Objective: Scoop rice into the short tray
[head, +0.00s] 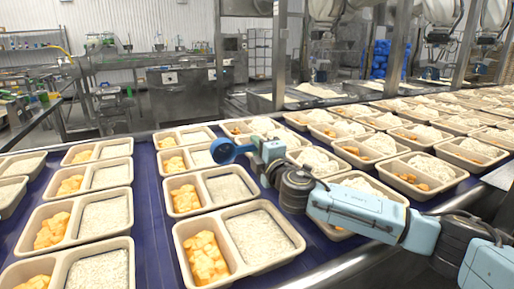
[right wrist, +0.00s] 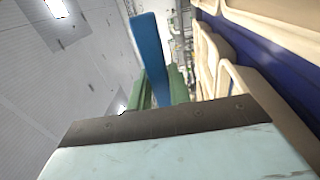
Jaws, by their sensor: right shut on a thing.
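My right gripper (head: 262,152) comes in from the right and is shut on a blue scoop (head: 226,150). The scoop's round end is held above the middle column of trays; whether rice is in it cannot be told. In the right wrist view the scoop's blue handle (right wrist: 150,55) stands between the green fingers (right wrist: 159,92). A two-part tray (head: 192,277) in front has orange pieces on the left and rice (head: 258,236) on the right. A similar tray (head: 166,205) lies behind it. Which tray is short of rice I cannot tell. My left gripper is not in view.
Trays fill the blue conveyor (head: 153,262) in columns, with narrow gaps between. A left tray (head: 134,262) also holds orange pieces and rice. Right trays (head: 428,196) hold heaped white rice. A metal rail (head: 330,258) edges the belt at front right.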

